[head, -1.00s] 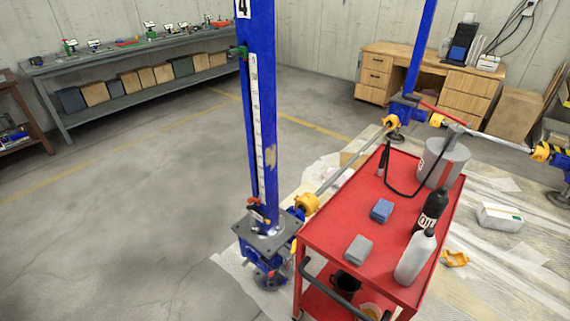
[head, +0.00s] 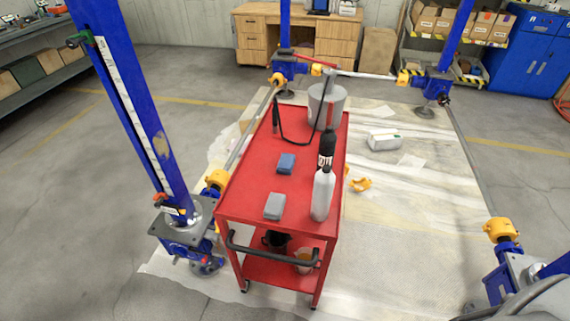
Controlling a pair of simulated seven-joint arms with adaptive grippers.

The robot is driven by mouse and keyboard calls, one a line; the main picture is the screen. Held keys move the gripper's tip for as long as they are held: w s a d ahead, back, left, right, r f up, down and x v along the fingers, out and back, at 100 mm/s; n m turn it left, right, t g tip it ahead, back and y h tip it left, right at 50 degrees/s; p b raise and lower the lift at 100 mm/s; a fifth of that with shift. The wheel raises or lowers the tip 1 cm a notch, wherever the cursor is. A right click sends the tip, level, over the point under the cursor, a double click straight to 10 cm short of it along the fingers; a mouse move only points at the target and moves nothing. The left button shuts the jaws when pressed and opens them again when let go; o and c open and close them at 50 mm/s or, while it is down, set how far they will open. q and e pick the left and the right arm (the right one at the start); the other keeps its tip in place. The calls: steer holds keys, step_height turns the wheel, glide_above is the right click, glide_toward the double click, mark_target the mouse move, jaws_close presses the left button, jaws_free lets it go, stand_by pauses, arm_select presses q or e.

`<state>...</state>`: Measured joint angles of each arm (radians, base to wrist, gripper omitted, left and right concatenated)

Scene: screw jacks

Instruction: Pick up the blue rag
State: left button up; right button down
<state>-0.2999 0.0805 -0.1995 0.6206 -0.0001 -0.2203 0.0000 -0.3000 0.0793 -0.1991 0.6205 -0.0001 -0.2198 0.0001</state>
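A small folded blue rag (head: 286,163) lies on the top of the red cart (head: 254,190), about midway along it. Nothing touches or covers the blue rag. Neither of my grippers shows in the head view, so their state cannot be seen.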

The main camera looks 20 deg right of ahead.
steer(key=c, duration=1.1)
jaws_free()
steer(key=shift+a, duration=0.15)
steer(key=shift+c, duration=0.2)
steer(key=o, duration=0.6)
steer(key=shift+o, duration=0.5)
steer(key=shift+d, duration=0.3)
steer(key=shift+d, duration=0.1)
